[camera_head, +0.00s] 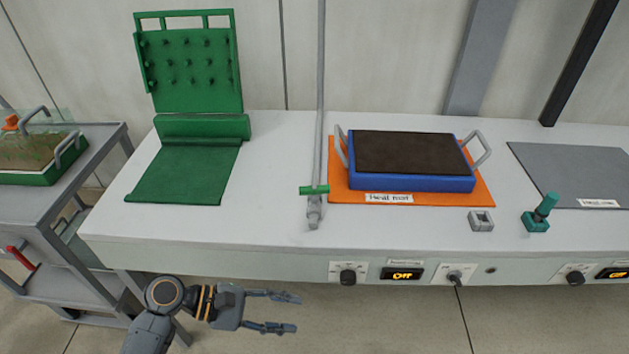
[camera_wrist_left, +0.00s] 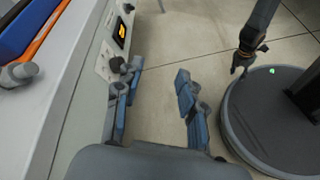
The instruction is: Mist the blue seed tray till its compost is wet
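The blue seed tray (camera_head: 420,183) sits on an orange mat (camera_head: 345,191) with a label, its compost (camera_head: 410,153) an even dark brown. It has a grey handle at each end. A vertical grey pipe (camera_head: 320,90) with a green lever (camera_head: 313,190) and a nozzle (camera_head: 314,216) stands left of the mat. A panel below has a black knob (camera_head: 347,277) and a display (camera_head: 402,274) reading OFF. My left gripper (camera_head: 296,313) is open and empty in front of the bench, below the panel. In the left wrist view, my right gripper (camera_wrist_left: 239,67) hangs small and unclear.
A green mat (camera_head: 185,175) and an upright studded green panel (camera_head: 190,65) are at left. A grey mat (camera_head: 575,170), a teal joystick (camera_head: 540,212) and a second display (camera_head: 612,273) are at right. A trolley (camera_head: 95,150) with a green planted tray (camera_head: 40,176) stands left.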

